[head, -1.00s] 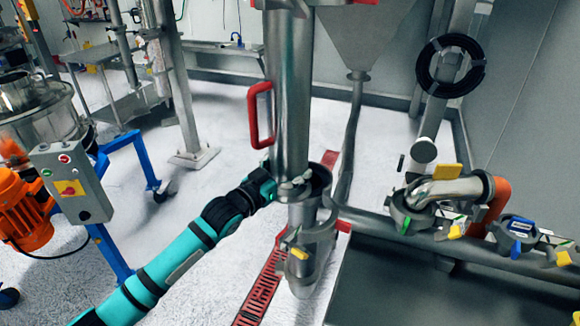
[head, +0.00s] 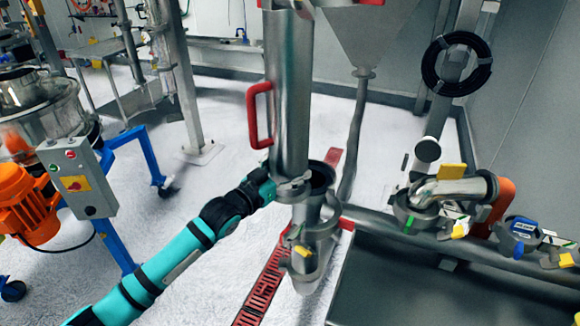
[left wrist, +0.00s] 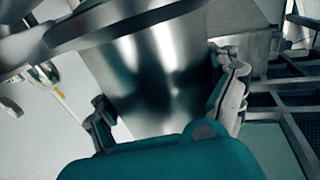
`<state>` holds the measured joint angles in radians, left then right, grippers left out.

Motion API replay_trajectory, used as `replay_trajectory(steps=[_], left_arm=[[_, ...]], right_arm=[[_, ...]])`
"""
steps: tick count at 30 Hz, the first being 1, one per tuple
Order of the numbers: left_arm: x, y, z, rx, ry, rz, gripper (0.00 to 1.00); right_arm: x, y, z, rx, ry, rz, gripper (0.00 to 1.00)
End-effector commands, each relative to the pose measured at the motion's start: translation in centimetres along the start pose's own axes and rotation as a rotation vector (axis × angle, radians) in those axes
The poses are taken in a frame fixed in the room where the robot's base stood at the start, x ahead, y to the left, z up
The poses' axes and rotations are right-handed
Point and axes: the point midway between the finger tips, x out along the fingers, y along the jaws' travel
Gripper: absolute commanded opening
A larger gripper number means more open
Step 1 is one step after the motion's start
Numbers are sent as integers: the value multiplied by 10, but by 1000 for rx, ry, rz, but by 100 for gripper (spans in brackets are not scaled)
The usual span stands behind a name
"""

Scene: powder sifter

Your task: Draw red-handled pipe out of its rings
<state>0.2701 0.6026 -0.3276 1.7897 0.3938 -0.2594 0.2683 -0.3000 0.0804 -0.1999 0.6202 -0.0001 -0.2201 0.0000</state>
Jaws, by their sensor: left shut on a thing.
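The red-handled pipe (head: 289,90) is a shiny steel tube, close to upright in the head view, with a red handle (head: 258,115) on its left side. My left gripper (head: 288,188) is shut on the pipe near its lower end. In the left wrist view the shiny pipe (left wrist: 160,70) lies between the two fingers (left wrist: 168,110). A dark round opening (head: 322,172) of a lower fitting sits just right of and behind the pipe's lower end. The pipe's top runs out of the head view. I cannot clearly make out the rings. My right gripper is not in view.
Below the pipe is a metal fitting with a yellow clip (head: 302,250). A hopper (head: 365,30) stands behind right. Pipework with clamps (head: 420,205) and a dark tray (head: 430,290) lie right. A control box (head: 76,178) and orange motor (head: 25,208) stand left. White floor between is open.

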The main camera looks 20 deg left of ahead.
Motion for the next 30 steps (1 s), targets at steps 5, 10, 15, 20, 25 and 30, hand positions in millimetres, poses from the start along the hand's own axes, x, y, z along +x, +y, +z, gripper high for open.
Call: replay_trajectory(steps=[5,10,15,20,25,30], left_arm=[[-9,-2,-10,1,18,1,29],[-17,-4,-10,2,19,2,29],[-25,-6,-11,1,19,1,29],[-33,-8,-12,1,20,2,29],[-41,-9,-12,1,20,2,29],[-49,-11,-12,0,21,2,29]], right_arm=[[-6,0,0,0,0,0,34],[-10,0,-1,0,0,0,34],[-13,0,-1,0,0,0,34],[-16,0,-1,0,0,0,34],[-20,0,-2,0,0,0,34],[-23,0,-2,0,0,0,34]])
